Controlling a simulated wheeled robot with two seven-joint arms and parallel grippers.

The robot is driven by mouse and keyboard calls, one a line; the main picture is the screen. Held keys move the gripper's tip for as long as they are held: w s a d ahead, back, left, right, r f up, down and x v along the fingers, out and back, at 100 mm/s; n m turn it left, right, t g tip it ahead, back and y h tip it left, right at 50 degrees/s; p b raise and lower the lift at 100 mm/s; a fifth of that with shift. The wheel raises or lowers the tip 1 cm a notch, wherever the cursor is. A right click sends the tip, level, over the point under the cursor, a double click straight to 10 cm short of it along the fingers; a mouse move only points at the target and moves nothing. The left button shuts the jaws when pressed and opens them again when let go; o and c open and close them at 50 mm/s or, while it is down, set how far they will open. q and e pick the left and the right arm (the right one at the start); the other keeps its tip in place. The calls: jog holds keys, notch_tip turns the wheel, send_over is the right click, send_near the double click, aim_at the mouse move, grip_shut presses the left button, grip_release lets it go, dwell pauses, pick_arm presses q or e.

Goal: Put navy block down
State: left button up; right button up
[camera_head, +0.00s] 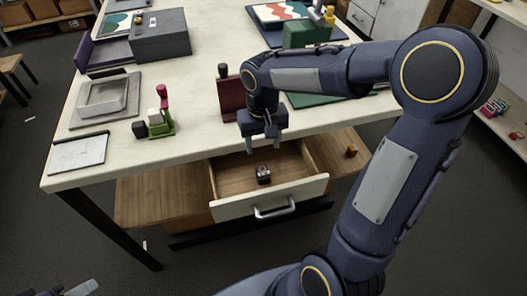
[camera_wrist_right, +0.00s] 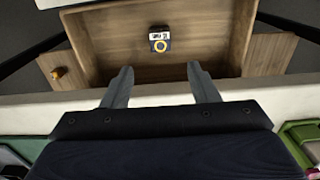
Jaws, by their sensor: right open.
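A small dark block (camera_head: 263,175), probably the navy block, lies on the floor of the open wooden drawer. In the right wrist view the block (camera_wrist_right: 160,40) shows a white printed label and a yellow ring. My right gripper (camera_head: 263,148) points down near the table's front edge, above the back of the drawer.
The drawer (camera_head: 235,208) has a pale front with a metal handle. A small orange block (camera_head: 351,151) sits on the wooden surface to its right. The white table (camera_head: 190,105) bears a green stand (camera_head: 158,123), a grey tray (camera_head: 105,97) and a grey box (camera_head: 160,40).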

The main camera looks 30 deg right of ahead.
jog(key=s+a+r+t+y, duration=0.2)
jog(key=s, duration=0.6)
jog(key=s+a+r+n+t+y, duration=0.1)
jog(key=s+a+r+t, duration=0.1)
jog(key=s, duration=0.7)
jog(key=shift+s+a+r+t+y, duration=0.15)
jog(key=shift+s+r+t+y, duration=0.2)
jog(key=shift+t, duration=0.45)
jog(key=shift+w, duration=0.1)
